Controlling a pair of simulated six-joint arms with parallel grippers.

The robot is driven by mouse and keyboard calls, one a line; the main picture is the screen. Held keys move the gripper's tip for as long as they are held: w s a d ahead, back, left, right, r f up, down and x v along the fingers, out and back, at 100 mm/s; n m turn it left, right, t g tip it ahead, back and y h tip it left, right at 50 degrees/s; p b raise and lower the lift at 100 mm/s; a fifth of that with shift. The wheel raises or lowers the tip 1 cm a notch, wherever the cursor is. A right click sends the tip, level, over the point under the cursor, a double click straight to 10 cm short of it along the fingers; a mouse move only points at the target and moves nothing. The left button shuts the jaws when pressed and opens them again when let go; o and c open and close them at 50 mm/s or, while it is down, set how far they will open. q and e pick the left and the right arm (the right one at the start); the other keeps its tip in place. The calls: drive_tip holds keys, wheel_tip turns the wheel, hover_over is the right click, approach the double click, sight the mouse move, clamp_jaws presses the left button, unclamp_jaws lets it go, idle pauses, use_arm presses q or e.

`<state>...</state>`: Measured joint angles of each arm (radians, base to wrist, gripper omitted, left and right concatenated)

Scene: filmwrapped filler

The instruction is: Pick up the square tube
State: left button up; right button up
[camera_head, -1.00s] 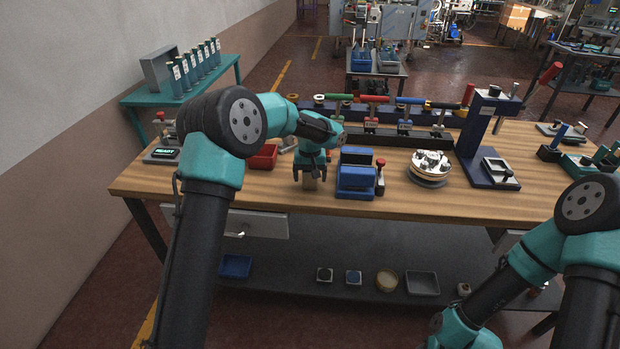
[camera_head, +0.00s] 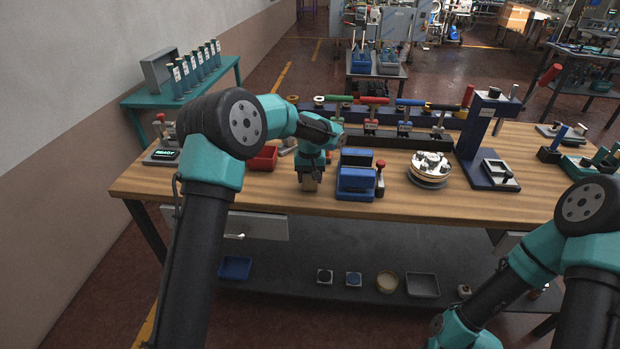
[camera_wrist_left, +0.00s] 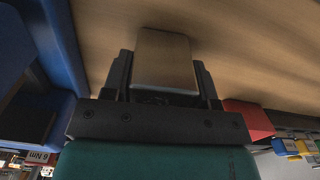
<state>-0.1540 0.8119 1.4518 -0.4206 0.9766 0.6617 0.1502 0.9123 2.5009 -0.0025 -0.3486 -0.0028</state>
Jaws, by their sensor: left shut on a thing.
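The square tube (camera_head: 310,186) is a small brownish block-like piece at the front left of the wooden table. My left gripper (camera_head: 310,179) points down over it and is shut on it. In the left wrist view the square tube (camera_wrist_left: 164,60) shows a flat tan face between the two dark fingers of the left gripper (camera_wrist_left: 163,85). I cannot tell whether its lower end touches the table. My right arm is at the lower right of the head view, and its fingertips are out of view.
Blue bins (camera_head: 356,180) stand close to the right of the left gripper. A red bin (camera_head: 263,158) lies to its left. A round silver fixture (camera_head: 430,166) and a dark blue press (camera_head: 484,140) stand further right.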

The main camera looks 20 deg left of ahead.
use_arm(q)
drive_tip(key=shift+r, duration=1.4)
drive_tip(key=s+d+r, duration=0.1)
drive_tip(key=s+d, duration=0.1)
drive_tip(key=s, duration=0.5)
drive_tip(key=s+d+r, duration=0.1)
drive_tip(key=s+d, duration=0.1)
drive_tip(key=s, duration=0.6)
drive_tip(key=shift+s+d, duration=0.2)
